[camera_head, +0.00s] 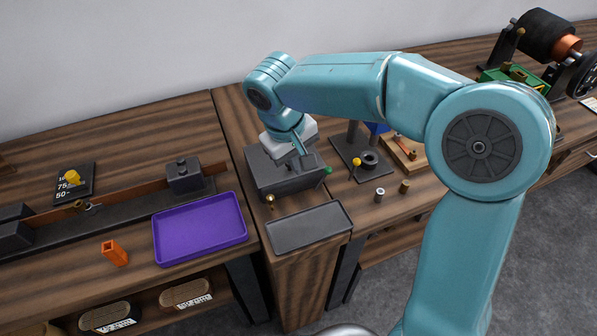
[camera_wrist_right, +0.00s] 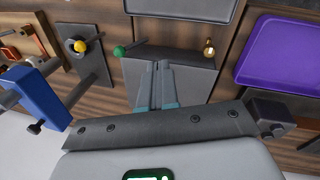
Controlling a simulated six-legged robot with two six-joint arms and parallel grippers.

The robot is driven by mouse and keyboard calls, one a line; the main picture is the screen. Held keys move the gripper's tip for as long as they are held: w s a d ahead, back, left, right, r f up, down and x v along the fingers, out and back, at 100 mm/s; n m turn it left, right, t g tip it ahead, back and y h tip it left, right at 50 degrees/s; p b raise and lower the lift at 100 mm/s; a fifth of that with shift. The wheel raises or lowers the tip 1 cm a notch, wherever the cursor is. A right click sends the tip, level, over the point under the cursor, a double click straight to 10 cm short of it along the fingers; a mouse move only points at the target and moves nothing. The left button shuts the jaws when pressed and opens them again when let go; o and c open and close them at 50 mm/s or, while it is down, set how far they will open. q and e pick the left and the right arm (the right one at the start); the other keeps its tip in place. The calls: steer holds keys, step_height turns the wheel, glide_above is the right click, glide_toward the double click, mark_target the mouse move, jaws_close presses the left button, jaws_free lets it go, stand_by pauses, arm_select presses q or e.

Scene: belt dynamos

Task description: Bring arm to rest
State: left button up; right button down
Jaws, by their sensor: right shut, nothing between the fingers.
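My right arm, teal, comes in from the right in the head view and bends down over a dark grey box (camera_head: 262,178). My right gripper (camera_head: 303,150) is over this box, shut and empty. Whether the fingertips touch the box I cannot tell. A green knob (camera_head: 327,170) on a rod and a small brass piece (camera_head: 270,201) are at the box; the green knob (camera_wrist_right: 119,51) also shows in the wrist view. My left gripper is not in view.
A grey tray (camera_head: 310,228) lies in front of the box, a purple tray (camera_head: 200,229) to the left. A dark plate with a yellow knob (camera_head: 356,162) stands right of the box, beside small cylinders (camera_head: 379,194). An orange block (camera_head: 115,252) is at left.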

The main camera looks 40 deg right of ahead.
steer(key=v, duration=0.4)
steer(key=shift+s+d+r, duration=0.1)
steer(key=shift+d+r, duration=0.2)
steer(key=shift+r, duration=0.2)
steer(key=shift+a, duration=0.1)
